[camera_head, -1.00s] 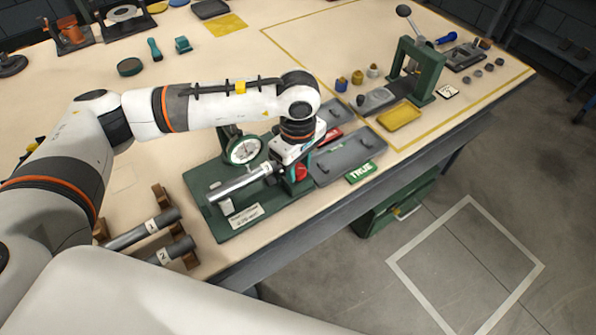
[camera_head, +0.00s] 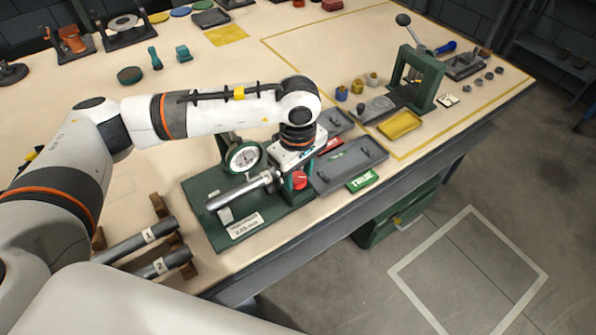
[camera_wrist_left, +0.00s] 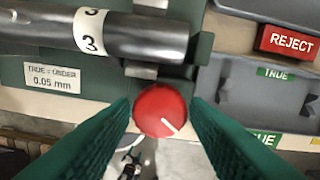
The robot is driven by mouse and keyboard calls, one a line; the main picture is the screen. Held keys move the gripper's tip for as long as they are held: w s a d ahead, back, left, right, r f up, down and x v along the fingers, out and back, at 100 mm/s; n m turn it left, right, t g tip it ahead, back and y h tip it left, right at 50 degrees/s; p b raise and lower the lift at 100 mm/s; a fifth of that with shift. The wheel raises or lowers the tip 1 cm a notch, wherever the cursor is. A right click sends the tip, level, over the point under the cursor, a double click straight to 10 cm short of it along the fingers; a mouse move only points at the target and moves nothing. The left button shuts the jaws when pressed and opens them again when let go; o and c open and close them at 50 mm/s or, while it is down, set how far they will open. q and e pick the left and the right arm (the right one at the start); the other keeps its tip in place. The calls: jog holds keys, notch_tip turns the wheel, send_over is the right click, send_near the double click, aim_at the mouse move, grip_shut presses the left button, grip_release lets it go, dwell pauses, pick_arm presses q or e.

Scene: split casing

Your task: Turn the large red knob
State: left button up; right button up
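The large red knob (camera_head: 299,181) sits at the front right of a green gauge stand (camera_head: 215,231). In the left wrist view the knob (camera_wrist_left: 161,110) is round, with a white line pointing to the lower right. My left gripper (camera_head: 298,166) is over the knob, pointing down. In the wrist view its two green ridged fingers (camera_wrist_left: 161,108) are apart, one on each side of the knob, with only narrow gaps. Nothing is held, as far as I see. The dial gauge (camera_head: 244,158) stands behind a grey rod (camera_wrist_left: 100,36) marked 3. My right gripper is not in view.
Grey trays (camera_head: 350,165) with TRUE (camera_head: 362,180) and REJECT (camera_wrist_left: 288,42) labels lie right of the stand. Rods 1 and 2 (camera_head: 150,235) rest on wooden holders at left. A green press (camera_head: 418,78) stands farther right. The table's front edge is close.

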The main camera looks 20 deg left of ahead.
aim_at(298, 177)
pick_arm(q)
jog(key=shift+r, duration=0.1)
notch_tip(298, 177, up, 12)
jog(key=b, duration=0.1)
jog(key=shift+b, duration=0.35)
dwell(0.3)
